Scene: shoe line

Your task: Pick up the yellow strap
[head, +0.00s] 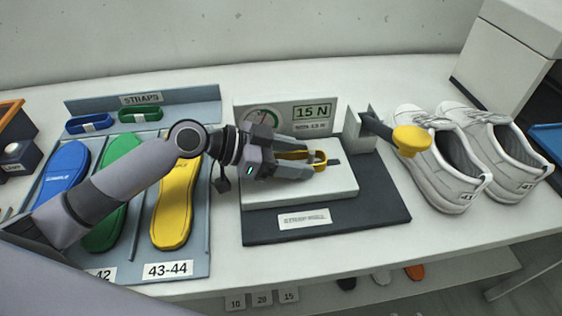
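The yellow strap (320,161) is a small loop on or just above the white block of the strap-pull tester (260,195), in the middle of the head view. My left gripper (310,161) reaches in from the left. Its two fingers lie on either side of the strap, apart from each other. The fingers hide part of the strap, and I cannot tell whether they press on it. My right gripper is not in view.
A gauge panel marked 15 N (312,112) stands behind the block. A dark-handled tool with a yellow end (411,140) leans in a bracket. White shoes (440,170) stand right. Left, a tray (212,105) holds blue and green straps and coloured insoles, including a yellow one (173,212).

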